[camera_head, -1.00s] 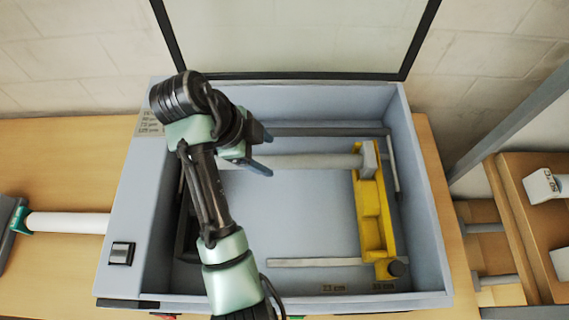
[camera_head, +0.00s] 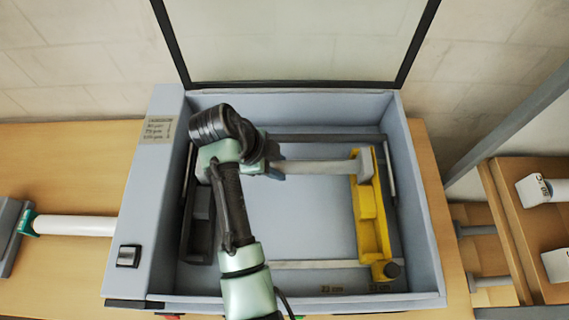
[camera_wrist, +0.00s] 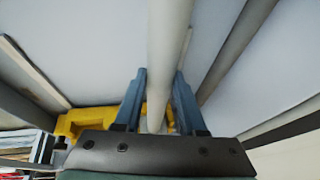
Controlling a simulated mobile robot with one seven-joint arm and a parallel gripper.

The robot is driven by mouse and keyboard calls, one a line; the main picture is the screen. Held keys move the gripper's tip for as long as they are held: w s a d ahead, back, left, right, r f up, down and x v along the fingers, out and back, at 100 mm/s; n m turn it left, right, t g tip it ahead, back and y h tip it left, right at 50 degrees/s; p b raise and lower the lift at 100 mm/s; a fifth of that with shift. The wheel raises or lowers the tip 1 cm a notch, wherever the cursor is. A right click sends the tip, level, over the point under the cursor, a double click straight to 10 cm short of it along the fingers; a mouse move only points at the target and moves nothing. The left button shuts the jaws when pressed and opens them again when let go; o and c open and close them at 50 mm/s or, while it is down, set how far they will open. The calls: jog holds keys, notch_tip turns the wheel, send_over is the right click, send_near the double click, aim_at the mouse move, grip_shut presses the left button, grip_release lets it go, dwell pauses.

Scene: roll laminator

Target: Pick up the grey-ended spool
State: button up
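The grey-ended spool (camera_head: 320,167) lies crosswise in the open laminator, a pale tube with a grey block-like end (camera_head: 362,165) at the yellow bracket. In the head view my gripper (camera_head: 276,167) is at the left part of the visible tube, and my arm hides the tube's left end. In the wrist view the tube (camera_wrist: 168,45) runs between the two blue fingers of my gripper (camera_wrist: 160,78). The fingers are apart, with a narrow gap beside the tube, so the gripper looks open around it.
The yellow bracket (camera_head: 369,215) stands at the right inside the laminator's grey box (camera_head: 425,220). A dark bar (camera_head: 330,138) runs behind the spool. The raised lid (camera_head: 290,40) is at the back. A green-ended roll (camera_head: 75,225) lies left; a wooden rack (camera_head: 520,225) stands right.

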grip_shut()
jog(key=shift+r, duration=0.15)
